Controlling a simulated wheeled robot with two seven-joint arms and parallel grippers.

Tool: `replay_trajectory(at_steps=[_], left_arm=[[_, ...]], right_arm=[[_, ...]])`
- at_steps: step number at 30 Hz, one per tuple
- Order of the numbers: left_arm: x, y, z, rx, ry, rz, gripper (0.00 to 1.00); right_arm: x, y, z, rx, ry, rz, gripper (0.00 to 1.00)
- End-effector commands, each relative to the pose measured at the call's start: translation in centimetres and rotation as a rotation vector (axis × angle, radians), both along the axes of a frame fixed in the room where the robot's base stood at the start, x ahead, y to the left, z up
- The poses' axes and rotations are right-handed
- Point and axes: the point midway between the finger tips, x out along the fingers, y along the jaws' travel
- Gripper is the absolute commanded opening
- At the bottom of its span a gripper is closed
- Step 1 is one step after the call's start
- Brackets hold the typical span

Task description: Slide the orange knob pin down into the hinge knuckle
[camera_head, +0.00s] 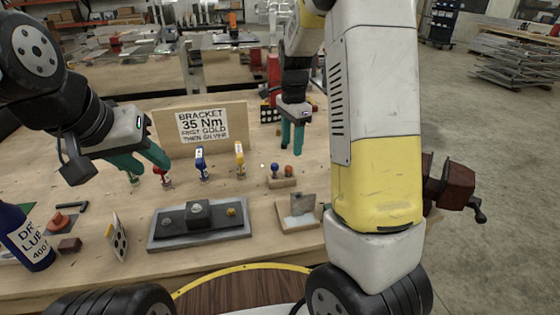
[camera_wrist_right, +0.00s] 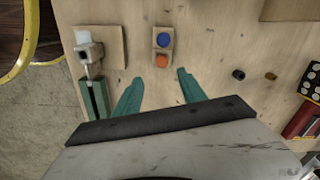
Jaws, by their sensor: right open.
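The orange knob pin (camera_head: 288,169) stands in a small wooden block (camera_head: 284,183), beside a blue knob pin (camera_head: 274,169). In the right wrist view the orange knob (camera_wrist_right: 162,61) lies just beyond the fingertips, midway across the gap. My right gripper (camera_head: 292,147) points down, open and empty, above and behind the block. The hinge (camera_head: 297,204) stands on a wooden base in front of the block; it also shows in the wrist view (camera_wrist_right: 88,47). Its knuckle bore is too small to make out. My left gripper (camera_head: 150,172) is open and empty at the left.
Several colored-handled tools, including a blue one (camera_head: 201,160) and a yellow one (camera_head: 239,156), stand behind a grey fixture plate (camera_head: 160,235). A sign board (camera_head: 202,127) stands behind them. A blue bottle (camera_head: 27,240) is at the left. A red vise (camera_head: 455,185) is at the right edge.

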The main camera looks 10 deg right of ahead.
Motion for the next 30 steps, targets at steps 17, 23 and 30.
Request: replay_trajectory(at_steps=[17,23,30], left_arm=[[0.0,0.0,0.0,0.0,0.0,0.0,0.36],[0.0,0.0,0.0,0.0,0.0,0.0,0.36],[0.0,0.0,0.0,0.0,0.0,0.0,0.36]], right_arm=[[0.5,0.4,-7.2,-0.008,0.009,-0.019,0.48],[0.5,0.5,-8.1,-0.008,0.005,-0.017,0.48],[0.5,0.5,-8.1,-0.007,0.005,-0.017,0.31]])
